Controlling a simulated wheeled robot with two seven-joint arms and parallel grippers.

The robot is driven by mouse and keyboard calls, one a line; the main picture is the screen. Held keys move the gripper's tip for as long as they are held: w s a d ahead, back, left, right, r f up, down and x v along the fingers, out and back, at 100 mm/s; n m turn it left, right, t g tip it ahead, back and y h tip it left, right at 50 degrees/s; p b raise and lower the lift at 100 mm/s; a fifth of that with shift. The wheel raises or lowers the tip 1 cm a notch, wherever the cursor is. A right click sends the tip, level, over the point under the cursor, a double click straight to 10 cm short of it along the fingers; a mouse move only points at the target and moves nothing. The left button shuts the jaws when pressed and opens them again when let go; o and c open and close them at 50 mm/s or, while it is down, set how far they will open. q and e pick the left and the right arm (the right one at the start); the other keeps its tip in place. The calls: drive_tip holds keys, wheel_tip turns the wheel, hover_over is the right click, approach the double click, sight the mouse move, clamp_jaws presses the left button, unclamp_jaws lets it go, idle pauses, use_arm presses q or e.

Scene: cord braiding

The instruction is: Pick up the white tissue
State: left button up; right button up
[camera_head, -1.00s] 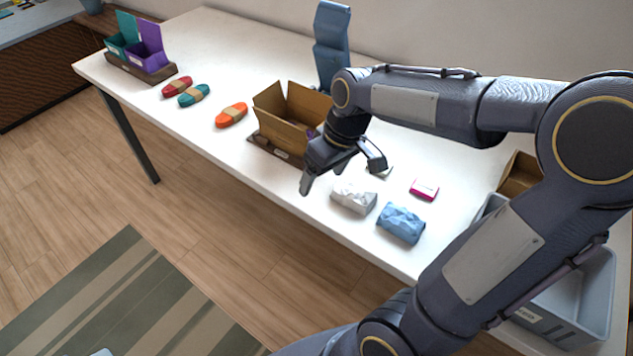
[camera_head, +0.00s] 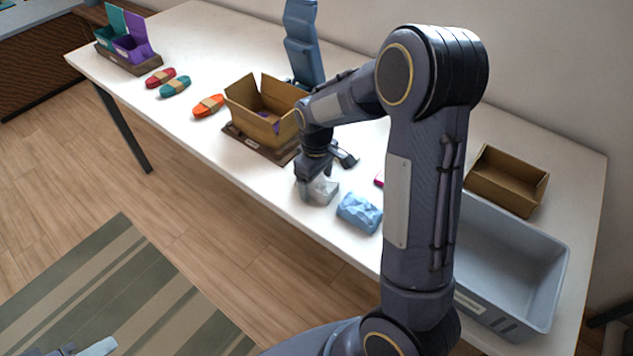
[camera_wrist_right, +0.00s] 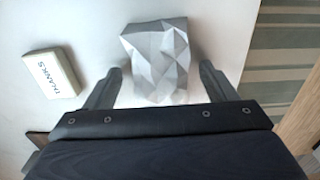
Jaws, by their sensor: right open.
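The white tissue (camera_head: 324,190) is a crumpled, faceted lump on the white table, near its front edge. My right gripper (camera_head: 312,180) is just above it in the head view and hides part of it. In the right wrist view the tissue (camera_wrist_right: 157,58) lies between and slightly beyond the two spread fingertips (camera_wrist_right: 160,72), with a gap on each side. The right gripper is open and empty. A small part of what seems to be my left gripper (camera_head: 95,347) shows at the bottom left edge; its jaws cannot be made out.
A blue crumpled tissue (camera_head: 360,212) lies just right of the white one. An open cardboard box (camera_head: 250,125) stands to the left. A grey bin (camera_head: 540,290) and a brown tray (camera_head: 507,180) are at the right. A block marked THANKS (camera_wrist_right: 50,75) lies nearby in the wrist view.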

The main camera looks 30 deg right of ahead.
drive_tip(key=shift+f, duration=0.1)
drive_tip(key=c, duration=1)
drive_tip(key=shift+c, duration=0.2)
